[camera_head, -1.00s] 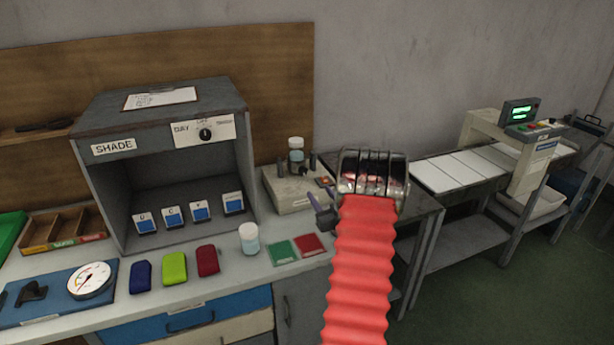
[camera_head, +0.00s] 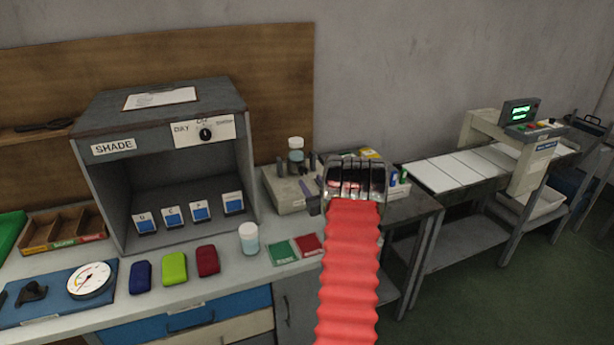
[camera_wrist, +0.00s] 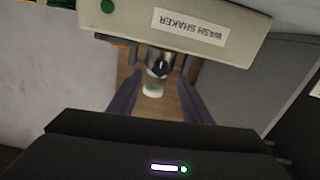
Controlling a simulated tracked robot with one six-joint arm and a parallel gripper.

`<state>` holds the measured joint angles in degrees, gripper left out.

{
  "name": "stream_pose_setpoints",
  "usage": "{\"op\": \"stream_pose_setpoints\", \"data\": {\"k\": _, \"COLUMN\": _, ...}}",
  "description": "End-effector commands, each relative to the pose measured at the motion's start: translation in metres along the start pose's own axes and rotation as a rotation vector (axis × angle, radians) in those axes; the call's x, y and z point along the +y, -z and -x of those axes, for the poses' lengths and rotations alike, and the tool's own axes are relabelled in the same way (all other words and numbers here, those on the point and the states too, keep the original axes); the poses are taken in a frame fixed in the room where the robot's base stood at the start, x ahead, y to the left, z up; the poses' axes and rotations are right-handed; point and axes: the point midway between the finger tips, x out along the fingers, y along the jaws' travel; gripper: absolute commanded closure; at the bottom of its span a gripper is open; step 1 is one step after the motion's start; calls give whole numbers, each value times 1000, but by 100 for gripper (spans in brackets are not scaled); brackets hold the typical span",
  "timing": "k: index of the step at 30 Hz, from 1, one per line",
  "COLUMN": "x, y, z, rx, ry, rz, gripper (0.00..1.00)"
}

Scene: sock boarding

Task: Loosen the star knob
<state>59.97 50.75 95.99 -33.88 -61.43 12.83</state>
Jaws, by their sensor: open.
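The wash shaker (camera_wrist: 175,28) is a cream box with its label upside down at the top of the wrist view. It also shows on the bench in the head view (camera_head: 287,202). A dark knob-like part (camera_wrist: 162,57), likely the star knob, sits at its edge above a vial (camera_wrist: 153,86); its points are too small to tell. My gripper (camera_wrist: 159,84) is open, with one dark purple finger on either side of the vial in the picture. Whether a finger touches anything cannot be told. In the head view my arm partly hides the gripper.
The shade cabinet (camera_head: 160,108) stands left of the shaker. A tray of small bottles (camera_head: 398,186) stands right of my wrist.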

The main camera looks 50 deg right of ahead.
Motion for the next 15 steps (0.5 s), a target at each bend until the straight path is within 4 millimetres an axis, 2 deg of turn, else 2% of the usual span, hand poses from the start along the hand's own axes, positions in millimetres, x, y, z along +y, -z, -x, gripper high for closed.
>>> {"op": "stream_pose_setpoints", "data": {"k": 9, "x": 0, "y": 0, "z": -41, "rx": 1, "ry": 0, "rz": 0, "gripper": 55}}
{"op": "stream_pose_setpoints", "data": {"k": 15, "x": 0, "y": 0, "z": -56, "rx": 0, "ry": 0, "rz": 1, "gripper": 55}}
